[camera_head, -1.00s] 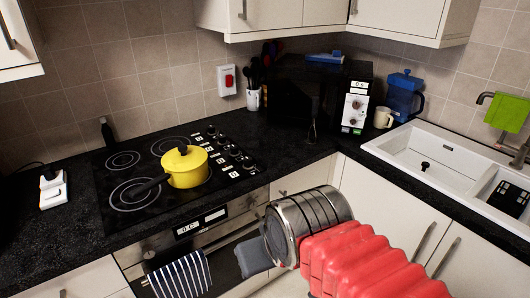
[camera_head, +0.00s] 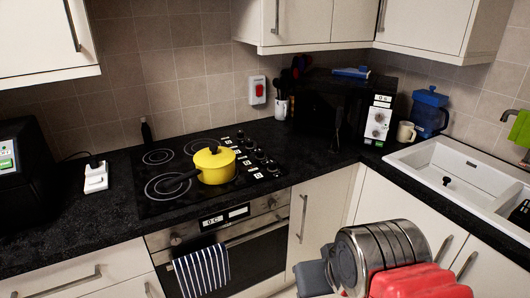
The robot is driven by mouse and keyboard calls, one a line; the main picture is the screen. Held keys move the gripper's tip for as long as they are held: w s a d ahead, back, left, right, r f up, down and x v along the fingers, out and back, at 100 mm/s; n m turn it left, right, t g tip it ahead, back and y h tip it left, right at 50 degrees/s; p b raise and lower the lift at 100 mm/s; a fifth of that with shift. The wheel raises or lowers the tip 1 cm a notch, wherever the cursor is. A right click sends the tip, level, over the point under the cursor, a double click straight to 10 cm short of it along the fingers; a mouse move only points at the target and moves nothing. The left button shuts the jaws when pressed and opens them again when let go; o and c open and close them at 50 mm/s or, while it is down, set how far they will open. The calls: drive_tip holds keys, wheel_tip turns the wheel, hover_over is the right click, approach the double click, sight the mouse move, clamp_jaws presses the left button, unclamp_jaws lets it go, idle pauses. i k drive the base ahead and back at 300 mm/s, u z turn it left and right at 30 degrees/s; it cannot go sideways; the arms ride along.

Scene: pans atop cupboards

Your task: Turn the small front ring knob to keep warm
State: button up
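The black hob (camera_head: 150,206) is set in the dark worktop, left of centre. Several black knobs (camera_head: 259,154) run along its right side, with small white labels beside them. The labels and knob markings are too small to read, so I cannot tell which knob belongs to the small front ring or how it is set. A yellow pan (camera_head: 217,170) with a lid and a black handle stands on the front right of the hob and hides what is under it. My gripper (camera_head: 312,277) is at the lower right, apart from the knobs; its fingers are not clear.
An oven with a striped towel (camera_head: 203,272) is below the hob. A microwave (camera_head: 377,118), a cream mug (camera_head: 405,132) and a blue jug (camera_head: 429,112) stand at the back right, near the white sink (camera_head: 437,160). A white socket block (camera_head: 96,177) lies left of the hob.

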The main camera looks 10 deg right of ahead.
sight(260, 152)
drive_tip(key=z, duration=0.2)
drive_tip(key=i, duration=1.4)
drive_tip(key=u, duration=1.25)
drive_tip(key=k, duration=0.85)
drive_tip(key=z, duration=0.1)
